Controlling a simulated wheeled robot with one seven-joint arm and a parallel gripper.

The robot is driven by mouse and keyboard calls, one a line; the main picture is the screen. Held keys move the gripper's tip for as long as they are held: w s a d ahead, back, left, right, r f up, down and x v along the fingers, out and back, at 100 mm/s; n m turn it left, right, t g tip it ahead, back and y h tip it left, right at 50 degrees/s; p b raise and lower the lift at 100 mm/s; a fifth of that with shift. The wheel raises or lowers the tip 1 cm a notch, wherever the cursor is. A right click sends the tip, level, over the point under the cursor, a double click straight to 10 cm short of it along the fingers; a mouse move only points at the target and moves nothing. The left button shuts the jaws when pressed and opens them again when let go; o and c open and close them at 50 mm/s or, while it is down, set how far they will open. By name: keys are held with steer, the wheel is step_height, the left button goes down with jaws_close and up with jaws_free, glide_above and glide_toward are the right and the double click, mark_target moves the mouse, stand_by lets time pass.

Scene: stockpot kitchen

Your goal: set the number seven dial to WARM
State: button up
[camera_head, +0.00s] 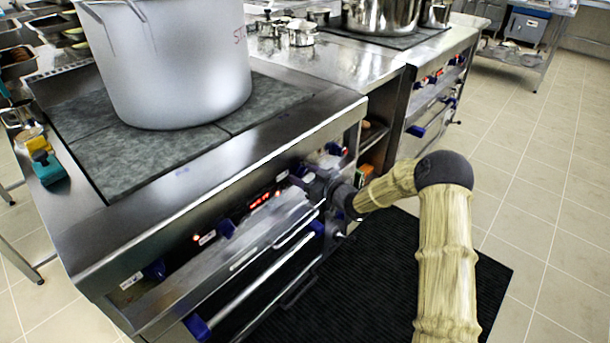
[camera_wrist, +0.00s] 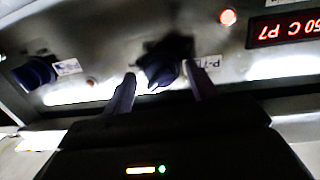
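The number seven dial (camera_wrist: 160,68) is a dark blue knob on the steel front panel, beside a tag (camera_wrist: 207,63) that seems to read P-7. My gripper (camera_wrist: 161,72) is open, with one finger on each side of the dial and a small gap showing on both sides. A red lit display (camera_wrist: 284,28) with P7 on it is at the upper right of the wrist view. In the head view my gripper (camera_head: 318,186) is at the stove's front panel and hides this dial. The dial's setting is not readable.
Another blue dial (camera_wrist: 36,72) with a tag is to the left in the wrist view. More blue dials (camera_head: 227,228) line the stove front. Handled bars (camera_head: 270,285) run below the panel. A large stockpot (camera_head: 175,65) stands on the stove top. A dark mat (camera_head: 375,275) covers the floor.

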steer(key=shift+s+d, duration=0.1)
steer(key=p+v, duration=0.2)
steer(key=v, duration=1.5)
steer(key=shift+d, duration=0.1)
